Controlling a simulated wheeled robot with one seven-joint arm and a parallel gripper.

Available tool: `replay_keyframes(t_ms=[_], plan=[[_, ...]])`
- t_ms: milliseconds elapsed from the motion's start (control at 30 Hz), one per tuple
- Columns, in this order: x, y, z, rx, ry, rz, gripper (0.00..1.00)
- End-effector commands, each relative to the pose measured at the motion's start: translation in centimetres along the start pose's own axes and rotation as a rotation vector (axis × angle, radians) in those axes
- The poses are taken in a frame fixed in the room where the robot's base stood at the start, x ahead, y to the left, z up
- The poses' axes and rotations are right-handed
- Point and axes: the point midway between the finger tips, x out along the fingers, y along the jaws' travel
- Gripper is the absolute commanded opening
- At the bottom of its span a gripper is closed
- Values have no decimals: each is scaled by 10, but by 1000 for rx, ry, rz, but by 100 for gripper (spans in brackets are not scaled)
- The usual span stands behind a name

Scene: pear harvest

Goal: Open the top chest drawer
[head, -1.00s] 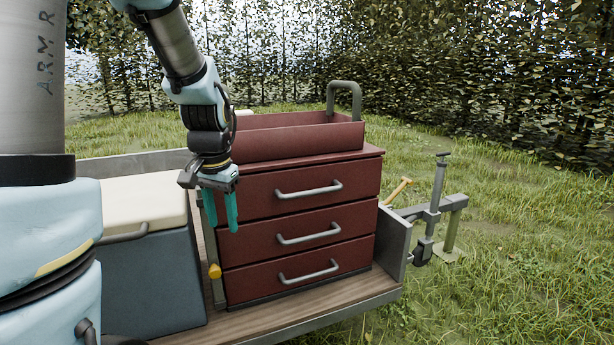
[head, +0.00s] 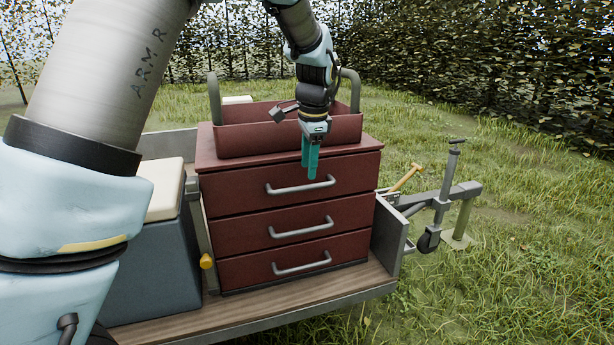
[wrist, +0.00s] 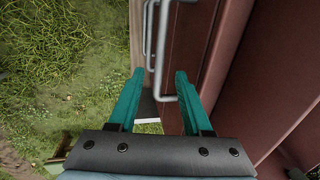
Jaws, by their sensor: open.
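The dark red chest (head: 290,215) stands on the trailer bed with three closed drawers, each with a grey bar handle. The top drawer (head: 235,191) has its handle (head: 300,187) across its front. My gripper (head: 310,172) points down with teal fingers just above the right part of that handle in the head view. In the wrist view the open, empty fingers (wrist: 158,80) point along the chest front. The top handle (wrist: 187,95) shows beyond and partly between the fingertips, with no clear contact.
A red open tote (head: 245,140) with grey handles sits on the chest. A blue-grey box with a cream lid (head: 165,190) stands to the left. The trailer's side panel (head: 388,235) is close on the right. Grass in front is clear.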

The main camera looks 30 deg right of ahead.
Motion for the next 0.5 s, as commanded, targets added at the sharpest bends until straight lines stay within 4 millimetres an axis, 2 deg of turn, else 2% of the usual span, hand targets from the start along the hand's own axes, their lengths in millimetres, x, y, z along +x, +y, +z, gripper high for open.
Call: replay_keyframes(t_ms=[233,500], plan=[[38,0,0,0,-2,2,49],[52,0,0,-1,0,1,49]])
